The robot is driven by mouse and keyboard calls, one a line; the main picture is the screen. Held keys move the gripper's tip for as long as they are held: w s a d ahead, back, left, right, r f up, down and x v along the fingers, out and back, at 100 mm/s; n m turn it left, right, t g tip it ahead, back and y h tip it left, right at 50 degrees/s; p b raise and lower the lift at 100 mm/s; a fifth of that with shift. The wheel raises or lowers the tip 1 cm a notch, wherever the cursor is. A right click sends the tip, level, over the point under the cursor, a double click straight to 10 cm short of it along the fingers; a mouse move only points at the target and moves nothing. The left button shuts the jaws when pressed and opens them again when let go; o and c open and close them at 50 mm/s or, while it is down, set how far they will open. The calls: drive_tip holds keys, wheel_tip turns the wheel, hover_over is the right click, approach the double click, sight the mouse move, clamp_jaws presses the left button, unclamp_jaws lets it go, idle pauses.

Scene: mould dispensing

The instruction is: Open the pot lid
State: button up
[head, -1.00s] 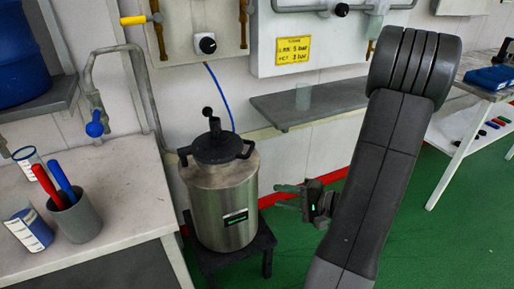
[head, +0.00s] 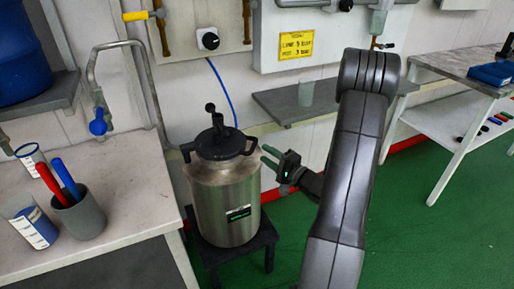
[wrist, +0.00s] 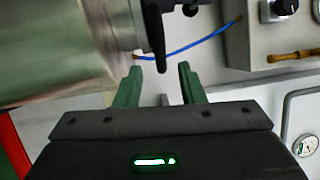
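The pot (head: 226,205) is a steel cylinder standing on a dark stool. Its black lid (head: 217,143) is seated on top, with a knob and side handles. In the wrist view the pot (wrist: 60,45) lies sideways at the upper left, and a black lid handle (wrist: 154,28) hangs just beyond the fingers. My gripper (head: 268,156) is just right of the pot's upper part in the head view, a little below the right handle. In the wrist view my gripper (wrist: 160,82) has its green fingers apart with nothing between them.
The dark stool (head: 262,240) bears the pot. A bench (head: 125,205) with a pen cup (head: 84,216) is at the left. A blue hose (head: 222,88) runs down the wall. Green floor is open to the right.

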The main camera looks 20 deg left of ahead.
drive_tip(key=x, duration=0.5)
drive_tip(key=shift+a, duration=0.1)
clamp_jaws()
